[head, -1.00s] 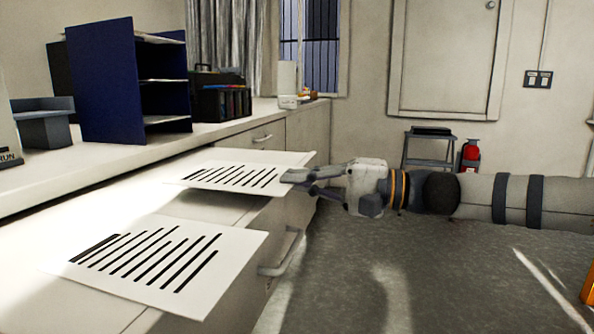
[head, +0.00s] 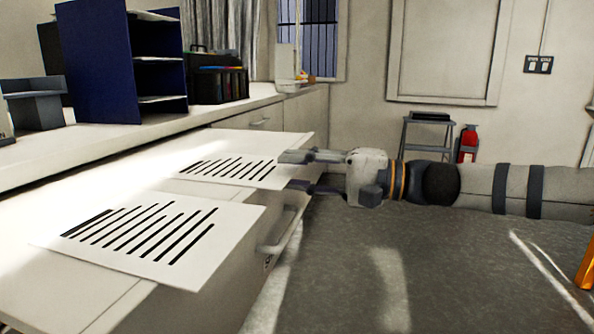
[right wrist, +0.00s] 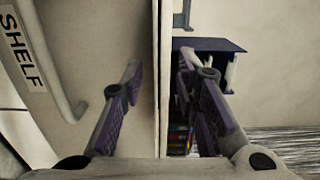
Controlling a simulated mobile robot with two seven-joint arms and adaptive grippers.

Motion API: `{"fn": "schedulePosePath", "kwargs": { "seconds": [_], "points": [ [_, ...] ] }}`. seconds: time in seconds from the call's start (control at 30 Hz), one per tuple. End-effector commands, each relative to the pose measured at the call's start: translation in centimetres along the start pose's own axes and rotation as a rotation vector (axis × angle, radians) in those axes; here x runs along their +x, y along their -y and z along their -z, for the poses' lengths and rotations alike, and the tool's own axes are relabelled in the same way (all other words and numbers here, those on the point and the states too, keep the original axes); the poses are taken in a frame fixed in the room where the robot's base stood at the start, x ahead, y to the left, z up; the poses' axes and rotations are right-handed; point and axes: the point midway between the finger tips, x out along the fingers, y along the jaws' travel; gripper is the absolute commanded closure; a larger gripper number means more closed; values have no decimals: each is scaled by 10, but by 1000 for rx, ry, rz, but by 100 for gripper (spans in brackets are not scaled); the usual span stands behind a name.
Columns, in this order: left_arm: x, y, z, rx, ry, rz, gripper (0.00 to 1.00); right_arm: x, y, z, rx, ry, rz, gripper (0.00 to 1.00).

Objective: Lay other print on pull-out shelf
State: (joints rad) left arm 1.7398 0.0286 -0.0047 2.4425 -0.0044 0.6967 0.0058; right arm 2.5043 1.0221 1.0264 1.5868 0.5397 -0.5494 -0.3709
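The far print (head: 228,168), a white sheet with black bars, lies flat on the pull-out shelf (head: 292,143). A second striped print (head: 150,238) lies nearer on the same surface, apart from the first. My right gripper (head: 302,172) is at the far print's right edge, one finger above the shelf edge and one below. In the right wrist view its fingers (right wrist: 160,85) are spread, with a thin pale edge between them. I cannot tell whether either finger touches it. My left gripper is not in view.
A handle (head: 280,235) sticks out below the near print. A SHELF label (right wrist: 20,45) shows in the right wrist view. A blue organizer (head: 98,60) and a black box (head: 218,84) stand on the counter behind. A step stool (head: 427,138) stands near the wall.

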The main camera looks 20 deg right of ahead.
Motion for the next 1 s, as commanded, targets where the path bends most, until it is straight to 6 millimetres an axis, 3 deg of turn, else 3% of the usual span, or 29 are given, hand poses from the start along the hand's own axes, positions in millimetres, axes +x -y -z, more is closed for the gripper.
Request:
{"fn": "schedulePosePath", "kwargs": {
  "seconds": [0.33, 0.5, 1.0],
  "points": [
    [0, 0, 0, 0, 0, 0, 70, -82, 2, 1, -3, -5, 5, 72],
    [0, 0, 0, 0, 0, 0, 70, -111, 1, 0, -1, -2, 3, 72],
    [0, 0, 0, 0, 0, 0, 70, -118, 0, 0, 1, 0, -1, 72]
  ]
}}
